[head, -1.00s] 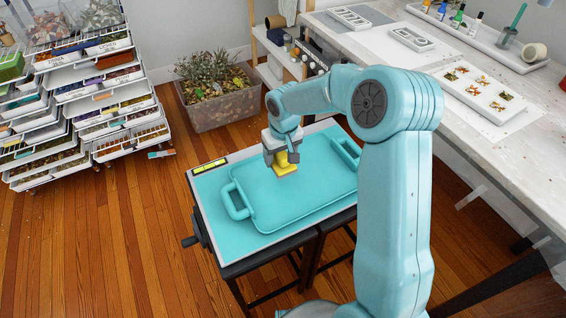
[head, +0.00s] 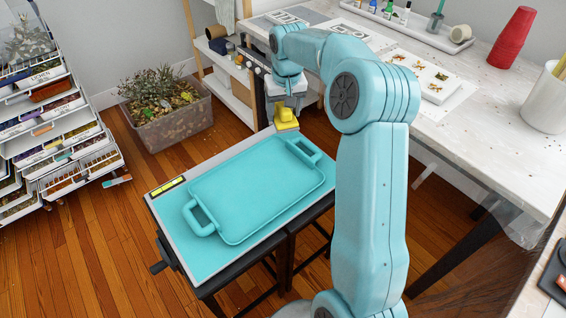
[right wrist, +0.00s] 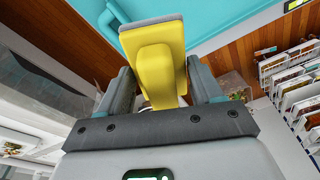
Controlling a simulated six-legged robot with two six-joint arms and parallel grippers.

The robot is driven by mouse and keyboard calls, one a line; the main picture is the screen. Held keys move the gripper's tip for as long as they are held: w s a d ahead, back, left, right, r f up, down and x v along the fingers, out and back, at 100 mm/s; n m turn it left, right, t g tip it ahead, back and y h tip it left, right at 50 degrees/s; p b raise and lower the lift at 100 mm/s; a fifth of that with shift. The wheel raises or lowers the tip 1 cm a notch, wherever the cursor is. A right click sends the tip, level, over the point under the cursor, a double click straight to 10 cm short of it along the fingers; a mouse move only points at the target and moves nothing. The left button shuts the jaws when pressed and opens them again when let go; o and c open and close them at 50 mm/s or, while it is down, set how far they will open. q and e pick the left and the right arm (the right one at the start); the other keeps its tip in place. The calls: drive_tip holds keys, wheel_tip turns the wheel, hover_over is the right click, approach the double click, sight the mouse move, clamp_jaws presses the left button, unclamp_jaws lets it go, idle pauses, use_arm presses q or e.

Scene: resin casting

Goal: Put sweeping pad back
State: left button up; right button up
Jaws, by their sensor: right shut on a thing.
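The sweeping pad is a yellow block with a grey face (head: 286,117). In the head view it hangs below my right gripper (head: 285,100), past the far edge of the small table. In the right wrist view the pad (right wrist: 157,60) sits between the two fingers of my right gripper (right wrist: 160,88), which is shut on it. A teal tray with two handles (head: 255,190) lies on the teal-topped small table (head: 215,262), to the left of and below the pad. The pad is apart from the tray. My left gripper is not in view.
A long white workbench (head: 480,85) runs along the right, with a red cup stack (head: 512,38) and a white container (head: 546,98). A clear planter box (head: 172,120) stands on the wood floor behind the table. A drawer rack (head: 60,130) is at left.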

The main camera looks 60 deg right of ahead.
wheel_tip(320, 180, down, 19)
drive_tip(key=shift+r+b, duration=0.1)
drive_tip(key=shift+b, duration=0.7)
drive_tip(key=shift+r, duration=0.1)
drive_tip(key=o, duration=1)
drive_tip(key=shift+f, duration=0.2)
drive_tip(key=shift+r, duration=0.1)
drive_tip(key=shift+r, duration=0.25)
drive_tip(key=r, duration=0.3)
drive_tip(key=s+r, duration=0.1)
drive_tip(key=r, duration=0.3)
drive_tip(key=a+r+p, duration=0.1)
drive_tip(key=r, duration=0.3)
drive_tip(key=shift+s+r, duration=0.25)
